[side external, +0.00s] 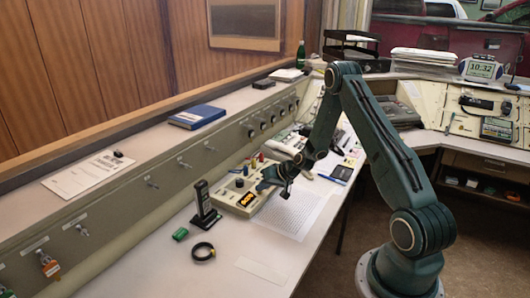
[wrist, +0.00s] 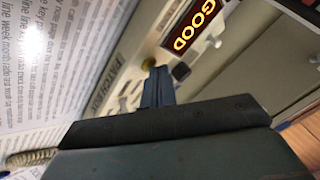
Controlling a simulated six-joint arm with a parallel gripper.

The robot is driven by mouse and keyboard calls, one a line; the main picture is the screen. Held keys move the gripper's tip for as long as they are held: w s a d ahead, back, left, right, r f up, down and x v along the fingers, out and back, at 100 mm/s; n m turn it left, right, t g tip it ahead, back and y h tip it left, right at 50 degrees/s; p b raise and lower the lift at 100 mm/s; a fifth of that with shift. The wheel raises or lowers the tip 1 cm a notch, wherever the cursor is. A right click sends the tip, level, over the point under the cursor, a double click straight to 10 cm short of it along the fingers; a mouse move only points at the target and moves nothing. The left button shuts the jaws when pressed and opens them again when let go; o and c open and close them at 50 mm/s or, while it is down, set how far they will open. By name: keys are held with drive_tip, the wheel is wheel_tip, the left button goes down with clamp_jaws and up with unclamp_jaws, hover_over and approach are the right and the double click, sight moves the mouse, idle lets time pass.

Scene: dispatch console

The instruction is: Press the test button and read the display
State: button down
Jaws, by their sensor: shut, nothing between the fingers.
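The tester box (side external: 236,193) is a cream case on the desk, with a black knob and coloured posts on top. Its small display (side external: 246,199) glows orange. In the wrist view the display (wrist: 192,25) reads "GOOD" in lit letters, tilted in the picture. My gripper (side external: 267,187) is at the right edge of the box. In the wrist view my gripper (wrist: 157,86) is shut and empty, its fingertips over the box's panel near a printed label. I cannot make out the test button or tell whether the fingertips touch the panel.
A black handset in its stand (side external: 204,207), a black ring (side external: 202,252) and a green piece (side external: 180,234) are left of the box. A printed sheet (side external: 290,214) lies to the right. A blue book (side external: 197,116) is on the ledge. The front desk is mostly clear.

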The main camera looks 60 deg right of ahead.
sight(262, 194)
drive_tip(key=shift+r, duration=0.75)
drive_tip(key=shift+r, duration=0.1)
drive_tip(key=shift+r, duration=2.4)
